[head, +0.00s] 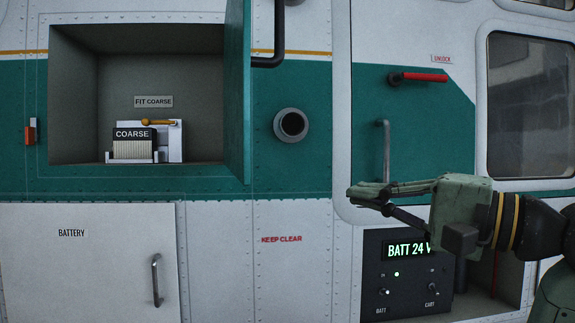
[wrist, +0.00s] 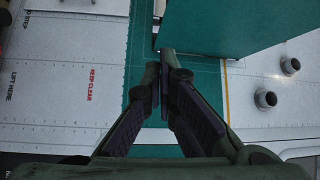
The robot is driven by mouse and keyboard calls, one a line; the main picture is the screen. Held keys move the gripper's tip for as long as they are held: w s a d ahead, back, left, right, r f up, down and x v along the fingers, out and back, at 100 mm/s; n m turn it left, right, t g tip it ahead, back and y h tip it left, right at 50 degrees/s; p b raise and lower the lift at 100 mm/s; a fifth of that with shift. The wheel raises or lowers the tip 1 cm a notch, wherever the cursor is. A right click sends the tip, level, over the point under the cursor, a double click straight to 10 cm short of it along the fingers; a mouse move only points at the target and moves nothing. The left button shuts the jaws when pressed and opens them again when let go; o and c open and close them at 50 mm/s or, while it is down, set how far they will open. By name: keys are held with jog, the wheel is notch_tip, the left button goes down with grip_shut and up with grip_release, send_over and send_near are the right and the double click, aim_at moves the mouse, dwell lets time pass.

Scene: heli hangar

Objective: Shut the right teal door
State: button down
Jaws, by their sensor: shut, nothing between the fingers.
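The right teal door (head: 238,95) stands open, swung out from the right side of a recessed compartment (head: 75,100) in the head view. A dark bar handle (head: 279,40) shows on its right face. In the wrist view a teal panel (wrist: 240,28), seemingly this door, fills the upper right. My gripper (head: 352,193) is shut and empty, pointing left, to the right of and lower than the door in the head view. In the wrist view its fingertips (wrist: 166,62) appear close to the panel's lower left edge; I cannot tell whether they touch.
Inside the compartment are a COARSE box (head: 133,145) and a FIT COARSE label (head: 153,101). A round port (head: 291,125) lies right of the door. A grey handle (head: 384,150) and a red lever (head: 425,77) are above my gripper. A BATT 24 V panel (head: 408,270) is below it.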

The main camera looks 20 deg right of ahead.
jog(key=s+a+r+g+y, duration=0.1)
jog(key=s+a+r+g, duration=0.2)
jog(key=s, duration=0.8)
jog(key=w+a+r+t+p, duration=0.1)
jog(key=w+a+p, duration=0.2)
jog(key=w+a, duration=0.5)
jog(key=shift+a+r+p, duration=0.2)
jog(key=shift+a+p, duration=0.2)
jog(key=shift+a, duration=0.75)
